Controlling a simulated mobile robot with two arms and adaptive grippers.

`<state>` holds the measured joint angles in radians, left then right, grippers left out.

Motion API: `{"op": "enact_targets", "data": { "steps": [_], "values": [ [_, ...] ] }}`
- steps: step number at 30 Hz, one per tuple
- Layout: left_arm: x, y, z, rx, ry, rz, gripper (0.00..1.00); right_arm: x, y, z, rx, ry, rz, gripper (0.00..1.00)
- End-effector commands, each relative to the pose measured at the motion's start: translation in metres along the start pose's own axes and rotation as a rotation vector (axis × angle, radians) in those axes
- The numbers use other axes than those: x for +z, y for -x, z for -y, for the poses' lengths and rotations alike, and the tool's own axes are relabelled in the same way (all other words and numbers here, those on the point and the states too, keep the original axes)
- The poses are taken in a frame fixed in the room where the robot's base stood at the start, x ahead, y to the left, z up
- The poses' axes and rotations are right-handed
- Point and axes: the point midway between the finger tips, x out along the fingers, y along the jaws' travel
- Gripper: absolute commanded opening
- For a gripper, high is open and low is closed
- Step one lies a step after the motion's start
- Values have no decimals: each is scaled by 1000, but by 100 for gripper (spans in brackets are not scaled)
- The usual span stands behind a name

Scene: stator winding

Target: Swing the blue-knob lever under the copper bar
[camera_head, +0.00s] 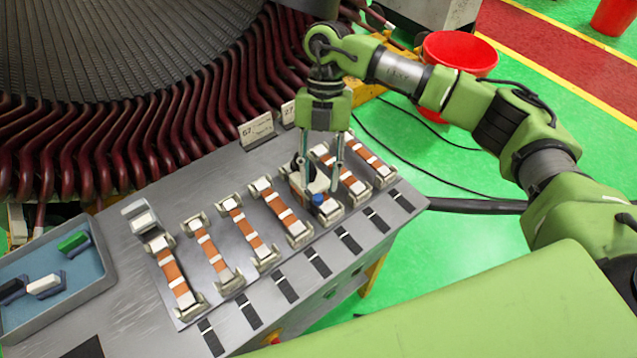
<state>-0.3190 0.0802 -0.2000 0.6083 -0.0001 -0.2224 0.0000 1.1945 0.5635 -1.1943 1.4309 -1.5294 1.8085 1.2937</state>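Several copper bars with white bands lie in a row of clamps on the grey bench; one of them is this copper bar (246,230). A blue knob (318,199) shows near the front end of the bar position under my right gripper. The lever itself is mostly hidden by the gripper and clamp parts. My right gripper (319,186) points down over this spot, its two fingers apart on either side of a pale piece, just behind the knob. I cannot tell whether the fingers touch it. My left gripper is not in view.
Dark red stator coils (95,150) rise behind the bench (130,295). Numbered cards (256,130) stand at its back edge. A blue tray (75,297) with small coloured blocks sits at left. A red bucket (459,53) stands on the green floor.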

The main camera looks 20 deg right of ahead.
Motion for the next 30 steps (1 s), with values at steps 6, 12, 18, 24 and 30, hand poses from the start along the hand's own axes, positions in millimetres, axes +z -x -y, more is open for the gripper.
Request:
{"op": "enact_targets", "data": {
  "steps": [6, 12, 18, 24, 30],
  "values": [
    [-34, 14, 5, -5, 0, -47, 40, -1, -30, 0, -1, 1, -1, 32],
    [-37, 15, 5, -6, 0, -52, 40, 0, -40, 0, 1, 2, 1, 32],
    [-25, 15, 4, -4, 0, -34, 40, 0, -41, 0, 1, 2, 1, 32],
    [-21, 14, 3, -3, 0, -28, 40, 0, -41, 0, 1, 2, 1, 0],
    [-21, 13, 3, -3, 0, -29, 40, 0, -41, 0, -1, 6, 1, 0]
  ]
}}
